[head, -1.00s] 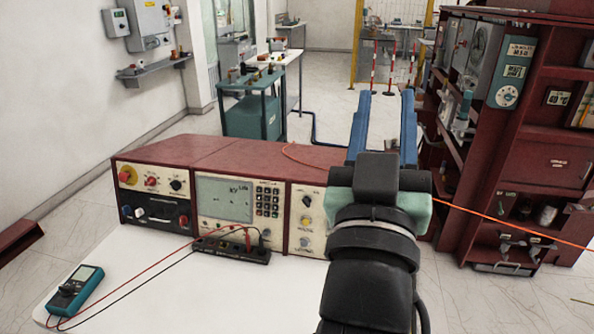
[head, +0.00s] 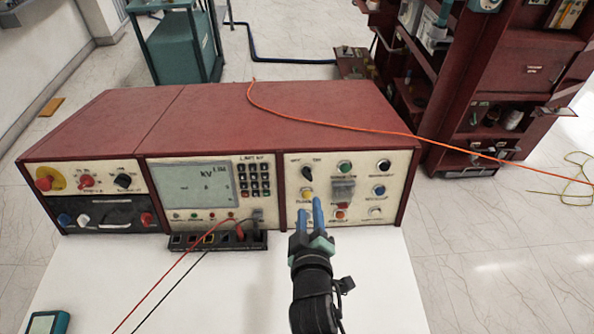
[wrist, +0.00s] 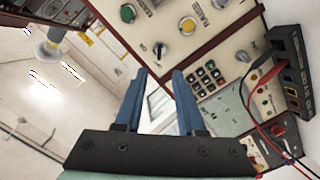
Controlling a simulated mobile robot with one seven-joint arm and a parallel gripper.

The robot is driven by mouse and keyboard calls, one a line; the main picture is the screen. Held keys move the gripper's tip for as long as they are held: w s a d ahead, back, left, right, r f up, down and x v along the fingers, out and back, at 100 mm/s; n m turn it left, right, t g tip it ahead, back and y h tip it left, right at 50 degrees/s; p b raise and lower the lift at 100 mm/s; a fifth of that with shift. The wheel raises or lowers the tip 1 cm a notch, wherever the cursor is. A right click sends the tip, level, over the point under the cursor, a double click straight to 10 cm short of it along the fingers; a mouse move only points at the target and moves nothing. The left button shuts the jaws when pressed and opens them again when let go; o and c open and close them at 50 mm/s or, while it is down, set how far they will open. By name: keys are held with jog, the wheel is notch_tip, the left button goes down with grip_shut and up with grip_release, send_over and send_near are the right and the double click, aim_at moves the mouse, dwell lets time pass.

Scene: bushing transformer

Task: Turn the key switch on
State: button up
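The red test console (head: 225,110) stands at the back of the white table. Its right panel (head: 350,215) has a black rotary knob (head: 307,173) at the upper left, which also shows in the wrist view (wrist: 160,50). A red knob (head: 87,181) and a black knob (head: 123,181) sit on the left panel. I cannot tell for sure which of these is the key switch. My gripper (head: 310,205) is in front of the right panel, below its black knob, with blue fingers. In the wrist view the fingers (wrist: 160,78) are apart, with nothing between them.
A black terminal strip (head: 218,241) with red and black leads stands before the console's middle panel. A teal meter (head: 47,322) lies at the table's front left. An orange cable (head: 350,123) crosses the console top. The white table (head: 390,280) is bare at the right.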

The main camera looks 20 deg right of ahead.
aim_at(308, 179)
jog(key=b+x, duration=0.1)
jog(key=x, duration=1.1)
grip_shut()
